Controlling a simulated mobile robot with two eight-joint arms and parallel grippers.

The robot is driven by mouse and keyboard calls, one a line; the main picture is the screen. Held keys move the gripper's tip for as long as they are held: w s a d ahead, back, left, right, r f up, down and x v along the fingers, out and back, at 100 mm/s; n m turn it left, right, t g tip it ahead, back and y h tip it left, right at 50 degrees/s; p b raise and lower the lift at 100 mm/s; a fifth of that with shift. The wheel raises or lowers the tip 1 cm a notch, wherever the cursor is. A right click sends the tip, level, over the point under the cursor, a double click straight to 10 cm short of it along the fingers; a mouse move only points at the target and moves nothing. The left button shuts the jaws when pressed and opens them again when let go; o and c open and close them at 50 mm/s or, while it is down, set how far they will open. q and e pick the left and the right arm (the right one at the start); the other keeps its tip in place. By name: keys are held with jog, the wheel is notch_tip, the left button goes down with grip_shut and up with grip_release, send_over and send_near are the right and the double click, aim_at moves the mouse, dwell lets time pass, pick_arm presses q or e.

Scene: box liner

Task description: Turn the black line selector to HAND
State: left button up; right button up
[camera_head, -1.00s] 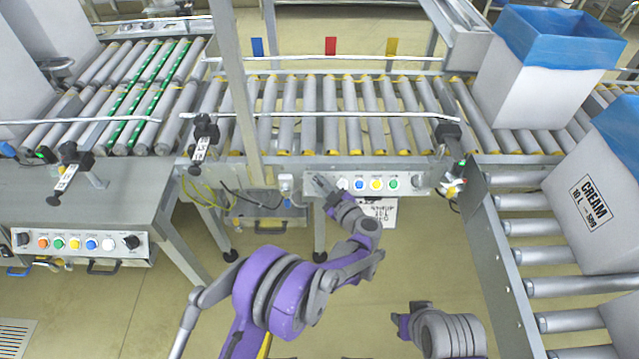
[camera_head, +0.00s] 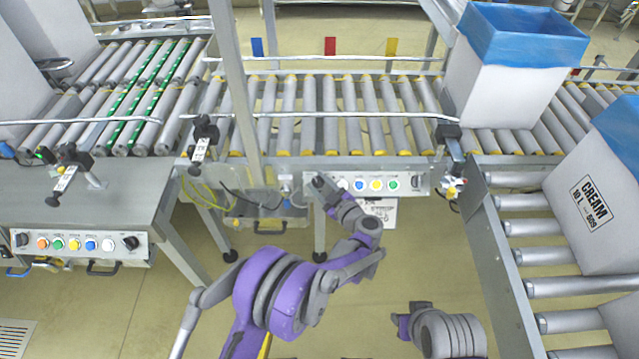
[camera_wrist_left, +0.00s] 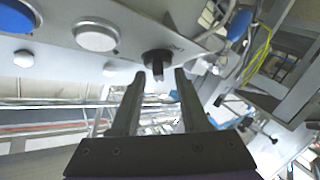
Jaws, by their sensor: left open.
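The control panel (camera_head: 330,190) is a grey strip on the front of the middle conveyor; it also shows in the left wrist view (camera_wrist_left: 130,68). My left gripper (camera_head: 318,181) is at the panel's left end and covers the selector there in the head view. In the left wrist view the black selector knob (camera_wrist_left: 157,64) sits on the panel, just beyond and between the open fingertips of my left gripper (camera_wrist_left: 160,78). I cannot tell whether the fingers touch it. Its label cannot be read.
White (camera_head: 342,184), blue (camera_head: 359,184), yellow (camera_head: 376,184) and green (camera_head: 393,184) buttons line the panel beside my gripper. A second panel (camera_head: 75,244) is at the left. A blue-lined box (camera_head: 505,85) stands on the rollers. An upright post (camera_head: 238,90) rises left of my gripper.

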pick_arm(q)
jog(key=p+v, duration=0.1)
jog(key=v, duration=0.9)
jog(key=shift+s+d, duration=0.2)
jog(key=shift+s, duration=0.1)
